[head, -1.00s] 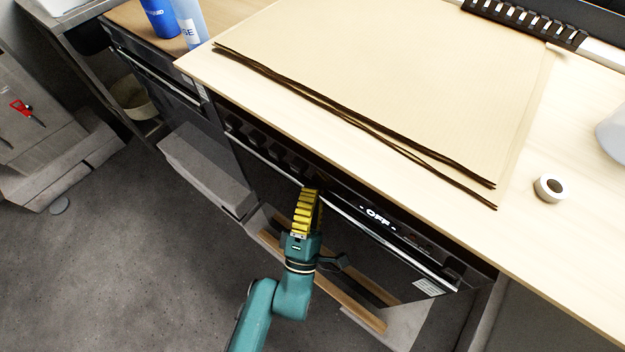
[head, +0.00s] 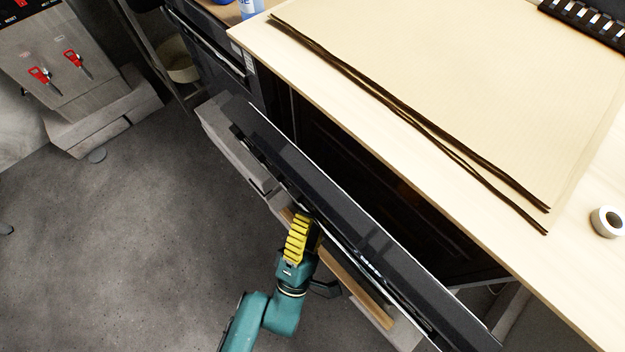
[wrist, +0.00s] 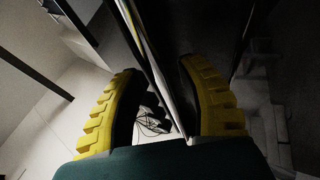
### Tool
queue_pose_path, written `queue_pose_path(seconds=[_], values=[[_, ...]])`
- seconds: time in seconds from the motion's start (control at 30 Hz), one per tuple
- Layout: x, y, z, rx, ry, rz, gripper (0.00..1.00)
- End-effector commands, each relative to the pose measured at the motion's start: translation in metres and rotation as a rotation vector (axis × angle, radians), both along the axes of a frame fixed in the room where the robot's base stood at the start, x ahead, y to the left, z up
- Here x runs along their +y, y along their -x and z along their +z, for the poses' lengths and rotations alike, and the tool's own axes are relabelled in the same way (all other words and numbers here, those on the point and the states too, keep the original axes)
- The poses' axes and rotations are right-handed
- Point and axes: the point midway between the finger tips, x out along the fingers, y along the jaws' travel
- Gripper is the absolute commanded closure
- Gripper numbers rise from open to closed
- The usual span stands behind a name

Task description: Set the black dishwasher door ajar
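The black dishwasher door (head: 300,176) is tilted outward from its top, with a dark gap behind it under the worktop. Its lower part is partly hidden from above. My gripper (head: 309,219) has yellow ribbed fingers and is at the outer face of the door, close to its handle bar, part of which it hides. In the wrist view the two fingers (wrist: 160,68) stand apart, with a thin bright-edged bar of the door (wrist: 157,62) running between them. I cannot tell whether both fingers press on it.
Another black appliance (head: 215,50) stands to the left.

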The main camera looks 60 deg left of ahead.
Motion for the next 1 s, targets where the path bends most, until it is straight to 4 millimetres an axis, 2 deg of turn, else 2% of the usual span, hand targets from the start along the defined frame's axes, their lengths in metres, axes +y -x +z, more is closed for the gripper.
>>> queue_pose_path(seconds=[0.27,0.7,1.0], values=[[-0.004,0.005,-0.006,0.004,0.001,0.000,0.61],[-0.051,0.068,-0.063,0.003,0.002,0.001,0.61],[-0.059,0.078,-0.070,0.000,-0.001,-0.001,0.61]])
